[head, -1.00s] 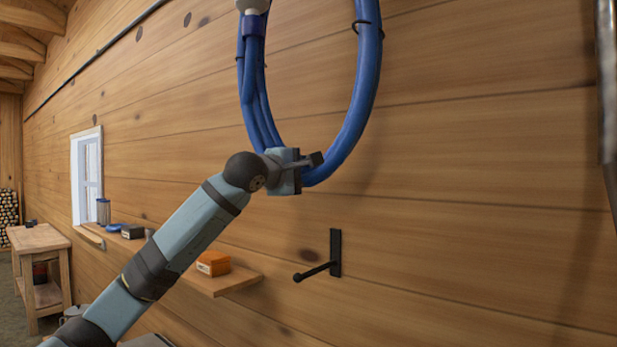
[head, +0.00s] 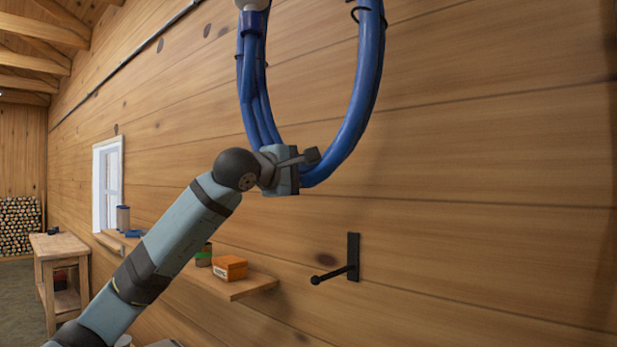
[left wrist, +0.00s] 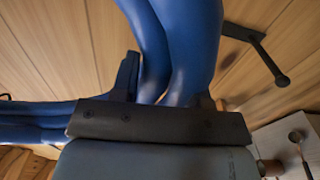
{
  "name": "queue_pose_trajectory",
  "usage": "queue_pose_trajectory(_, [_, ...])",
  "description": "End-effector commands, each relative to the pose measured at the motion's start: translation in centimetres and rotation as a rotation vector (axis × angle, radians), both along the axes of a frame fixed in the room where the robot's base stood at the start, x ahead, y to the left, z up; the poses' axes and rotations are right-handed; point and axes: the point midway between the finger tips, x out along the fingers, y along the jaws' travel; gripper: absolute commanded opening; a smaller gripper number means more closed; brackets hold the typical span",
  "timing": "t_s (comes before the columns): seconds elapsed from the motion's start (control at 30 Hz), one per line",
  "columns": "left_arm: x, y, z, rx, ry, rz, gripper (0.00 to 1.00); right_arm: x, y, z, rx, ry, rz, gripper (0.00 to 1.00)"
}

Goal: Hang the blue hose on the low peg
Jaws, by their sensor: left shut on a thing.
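The blue hose (head: 362,95) is a coiled loop whose top runs out of the head view. My left gripper (head: 298,160) is shut on the bottom of the coil. In the left wrist view the blue hose (left wrist: 185,40) passes between the fingers of my left gripper (left wrist: 170,95). A black peg (head: 335,273) sticks out from a plate on the wall, below and to the right of the gripper, bare and apart from the hose. The peg (left wrist: 262,50) also shows at the upper right of the left wrist view. My right gripper is out of view.
A wooden shelf (head: 255,287) on the wall holds an orange box (head: 230,268) and a green-banded can (head: 204,255), left of the peg. A workbench (head: 57,248) stands farther left. The wall around the peg is clear.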

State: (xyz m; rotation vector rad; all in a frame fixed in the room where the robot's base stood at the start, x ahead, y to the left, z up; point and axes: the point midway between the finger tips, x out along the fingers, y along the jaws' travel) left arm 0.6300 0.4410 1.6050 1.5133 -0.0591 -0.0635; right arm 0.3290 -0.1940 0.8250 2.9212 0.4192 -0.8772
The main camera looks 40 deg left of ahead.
Motion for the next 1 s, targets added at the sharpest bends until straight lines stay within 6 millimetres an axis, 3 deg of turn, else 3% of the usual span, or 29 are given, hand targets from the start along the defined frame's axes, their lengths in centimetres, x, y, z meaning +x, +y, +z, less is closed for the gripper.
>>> queue_pose_trajectory(0.7, [-4.5, 0.4, 0.1, 0.002, -0.006, 0.000, 0.00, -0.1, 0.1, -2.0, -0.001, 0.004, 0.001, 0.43])
queue_pose_trajectory(1.0, [-5.4, 0.4, 0.2, 0.001, -0.004, 0.001, 0.00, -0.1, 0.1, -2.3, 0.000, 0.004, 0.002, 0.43])
